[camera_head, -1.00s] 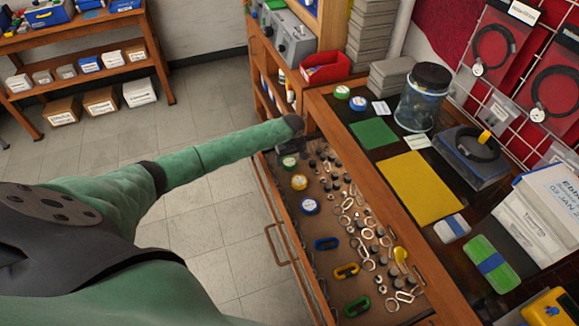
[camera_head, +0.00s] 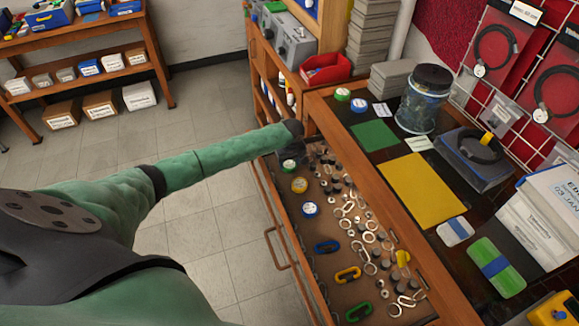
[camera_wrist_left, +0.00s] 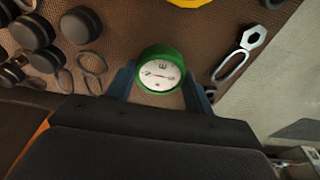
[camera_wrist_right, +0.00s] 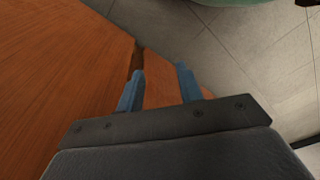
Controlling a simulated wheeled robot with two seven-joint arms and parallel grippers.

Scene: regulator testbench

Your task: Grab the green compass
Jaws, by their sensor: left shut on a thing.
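The green compass (camera_wrist_left: 160,74), round with a white dial, sits between the two blue fingers of my left gripper (camera_wrist_left: 159,86) in the left wrist view. The gripper is shut on it, dial facing the camera. In the head view my left gripper (camera_head: 310,152) is a dark shape low over the drawer's far end. A green-rimmed disc (camera_head: 288,164) shows beside it; I cannot tell if it is the held one. My right gripper (camera_wrist_right: 158,85) is open and empty near a wooden edge.
The bench to the right carries a glass jar (camera_head: 423,100), a yellow mat (camera_head: 421,190) and another green-rimmed disc (camera_head: 342,94). Floor left of the drawer is clear.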

